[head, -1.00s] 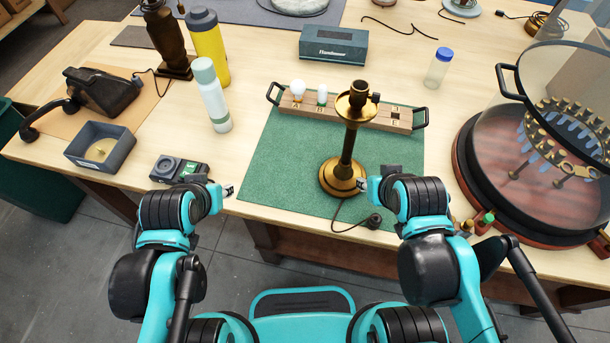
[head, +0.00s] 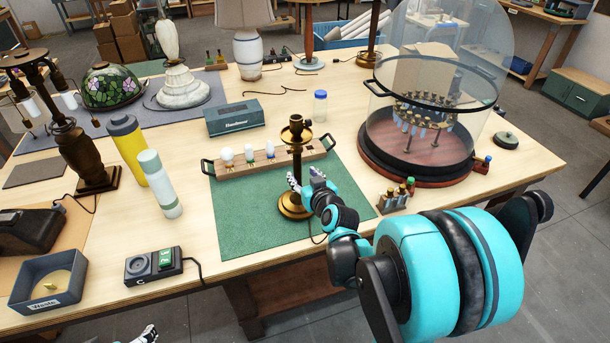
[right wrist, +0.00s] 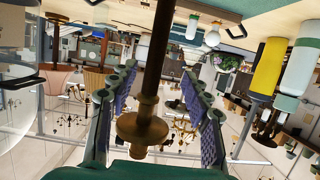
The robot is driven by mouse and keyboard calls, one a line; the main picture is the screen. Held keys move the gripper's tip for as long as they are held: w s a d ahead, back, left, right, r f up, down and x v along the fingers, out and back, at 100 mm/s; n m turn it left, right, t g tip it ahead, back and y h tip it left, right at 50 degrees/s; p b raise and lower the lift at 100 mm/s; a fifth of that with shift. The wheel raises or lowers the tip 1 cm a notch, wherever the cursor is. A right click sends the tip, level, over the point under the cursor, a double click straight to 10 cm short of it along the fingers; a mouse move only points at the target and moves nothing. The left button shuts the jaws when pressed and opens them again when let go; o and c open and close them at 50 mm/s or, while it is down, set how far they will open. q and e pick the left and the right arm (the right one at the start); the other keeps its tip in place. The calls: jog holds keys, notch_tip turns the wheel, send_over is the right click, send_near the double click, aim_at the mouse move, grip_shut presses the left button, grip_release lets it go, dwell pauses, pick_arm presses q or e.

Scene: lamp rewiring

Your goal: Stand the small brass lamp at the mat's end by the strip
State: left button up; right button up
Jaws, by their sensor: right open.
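The small brass lamp (head: 292,206) stands upright on the green mat (head: 240,225), right of its middle, with no shade or bulb. The wooden strip (head: 260,164) lies along the mat's far end, behind the lamp, with bulbs in it. My right gripper (head: 306,184) is open at the lamp's stem. In the right wrist view, the stem (right wrist: 155,70) runs between the two spread fingers of my right gripper (right wrist: 158,90), with a visible gap at each side. Only a tip of my left gripper (head: 148,335) shows at the bottom edge; its opening is not clear.
A glass-lidded round case (head: 425,178) and a small rack of bottles (head: 393,202) stand right of the mat. A white bottle (head: 160,185), a yellow bottle (head: 128,150) and a switch box (head: 153,266) are left. A teal box (head: 234,117) and blue-capped jar (head: 320,106) stand behind the strip.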

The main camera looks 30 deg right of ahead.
aim_at(299, 168)
jog(key=shift+w+d, duration=0.1)
jog(key=shift+d, duration=0.2)
jog(key=shift+w+f, duration=0.15)
jog(key=shift+w, duration=0.15)
jog(key=b+x, duration=0.1)
jog(key=x, duration=0.4)
jog(key=shift+w+d+b, duration=0.1)
jog(key=shift+w+b, duration=0.05)
jog(key=shift+b, duration=0.2)
jog(key=shift+x, duration=0.8)
grip_shut()
jog(key=shift+r+p, duration=1.85)
jog(key=shift+r, duration=0.75)
